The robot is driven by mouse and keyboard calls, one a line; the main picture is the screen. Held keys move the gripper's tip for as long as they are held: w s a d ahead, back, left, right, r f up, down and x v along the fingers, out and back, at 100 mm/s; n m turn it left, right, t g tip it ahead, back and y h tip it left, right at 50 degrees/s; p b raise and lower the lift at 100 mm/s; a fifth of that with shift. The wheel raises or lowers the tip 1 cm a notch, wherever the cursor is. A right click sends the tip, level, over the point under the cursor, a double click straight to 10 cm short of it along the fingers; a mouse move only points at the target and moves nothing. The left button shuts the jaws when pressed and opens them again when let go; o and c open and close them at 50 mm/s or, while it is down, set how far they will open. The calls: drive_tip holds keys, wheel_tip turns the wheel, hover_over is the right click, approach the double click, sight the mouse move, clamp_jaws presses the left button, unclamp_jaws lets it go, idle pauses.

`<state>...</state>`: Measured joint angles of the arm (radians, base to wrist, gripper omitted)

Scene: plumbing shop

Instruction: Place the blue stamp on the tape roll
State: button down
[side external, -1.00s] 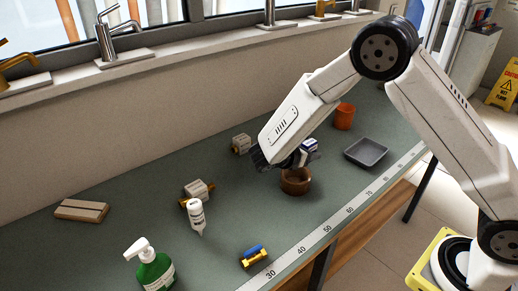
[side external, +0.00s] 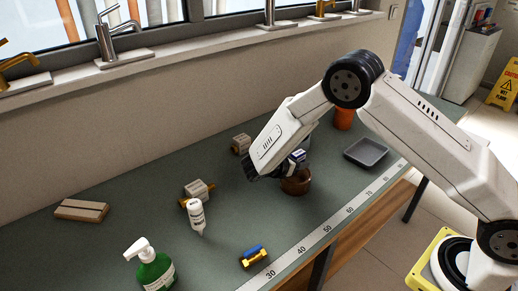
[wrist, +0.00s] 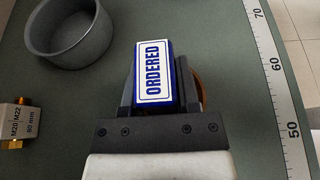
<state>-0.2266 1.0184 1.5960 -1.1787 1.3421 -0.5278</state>
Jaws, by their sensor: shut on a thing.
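The blue stamp (wrist: 154,75) is between my gripper's fingers (wrist: 153,85), its white "ORDERED" label facing the wrist camera. In the side view the stamp (side external: 298,156) shows as a small blue and white block at my gripper (side external: 284,166). The brown tape roll (side external: 297,184) lies flat on the bench, just below and slightly right of the gripper. In the wrist view only an orange-brown edge of the roll (wrist: 201,88) shows past the right finger; the rest is hidden. I cannot tell whether the stamp touches the roll.
A grey bowl (wrist: 80,55) stands nearby. An orange cup (side external: 343,119) and a grey tray (side external: 352,156) are right of the roll.

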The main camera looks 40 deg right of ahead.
drive_tip(key=shift+f, duration=0.85)
drive_tip(key=shift+f, duration=0.1)
drive_tip(key=shift+c, duration=1.7)
unclamp_jaws()
drive_tip(key=v, duration=1.2)
